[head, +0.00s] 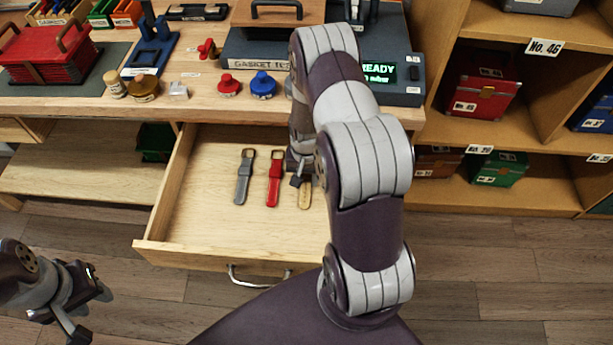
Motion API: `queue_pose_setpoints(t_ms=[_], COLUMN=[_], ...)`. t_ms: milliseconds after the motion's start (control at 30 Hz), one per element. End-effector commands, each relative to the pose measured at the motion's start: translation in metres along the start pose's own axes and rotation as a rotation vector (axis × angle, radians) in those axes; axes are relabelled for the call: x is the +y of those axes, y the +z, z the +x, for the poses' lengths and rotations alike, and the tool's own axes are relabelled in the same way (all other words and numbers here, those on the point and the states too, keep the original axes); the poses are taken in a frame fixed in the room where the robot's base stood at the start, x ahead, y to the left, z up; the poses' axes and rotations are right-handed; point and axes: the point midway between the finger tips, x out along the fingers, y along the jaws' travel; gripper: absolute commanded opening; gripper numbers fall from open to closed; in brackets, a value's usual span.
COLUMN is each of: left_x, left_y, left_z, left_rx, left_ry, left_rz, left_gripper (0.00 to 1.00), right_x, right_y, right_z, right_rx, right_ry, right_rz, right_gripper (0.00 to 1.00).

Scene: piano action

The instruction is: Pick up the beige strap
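The beige strap (305,198) lies in the open wooden drawer (205,215), at the right of a row of straps. Only its lower part shows; its upper end is hidden by my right gripper. My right gripper (300,179) points down at the strap's upper part, and my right arm covers much of it. I cannot tell whether its fingers are open, or whether they touch the strap. My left gripper (90,308) is open and empty at the lower left, outside the drawer and away from the strap.
A red strap (274,180) and a grey strap (244,178) lie left of the beige one. The drawer's front and side walls surround them. The worktop (195,106) above holds red and blue knobs, jars and a gasket tester (240,75). Shelves with cases stand at right.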

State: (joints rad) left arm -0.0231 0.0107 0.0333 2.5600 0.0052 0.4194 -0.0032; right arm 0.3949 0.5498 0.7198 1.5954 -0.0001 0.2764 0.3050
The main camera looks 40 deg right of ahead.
Motion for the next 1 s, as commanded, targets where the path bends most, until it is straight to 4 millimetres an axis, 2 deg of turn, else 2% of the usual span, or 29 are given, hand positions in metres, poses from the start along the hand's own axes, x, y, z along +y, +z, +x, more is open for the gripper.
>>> queue_pose_setpoints(t_ms=[367,467,767,800,867,1000], left_x=[0.0,0.0,0.0,0.0,0.0,0.0], left_y=[0.0,0.0,-0.002,-0.002,-0.002,-0.001], left_z=[-0.001,-0.004,-0.014,-0.014,-0.013,-0.012], left_rx=[0.0,0.0,0.0,0.0,0.0,0.0], left_ry=[0.0,0.0,0.0,0.0,0.0,0.0], left_rz=[0.0,0.0,0.0,0.0,0.0,0.0], left_gripper=[0.36,0.36,0.36,0.36,0.36,0.36], right_x=[-0.002,-0.004,-0.004,-0.006,-0.018,-0.049], right_y=[0.0,0.001,0.0,0.001,0.006,0.015], right_z=[-0.004,-0.014,-0.07,-0.074,-0.07,-0.07], right_rx=[0.001,0.001,0.003,0.001,-0.001,0.0], right_ry=[0.0,0.0,-0.001,0.0,0.0,0.0], right_rz=[0.0,0.001,0.001,-0.001,-0.005,-0.008], right_gripper=[0.06,0.06,0.06,0.06,0.06,0.06])
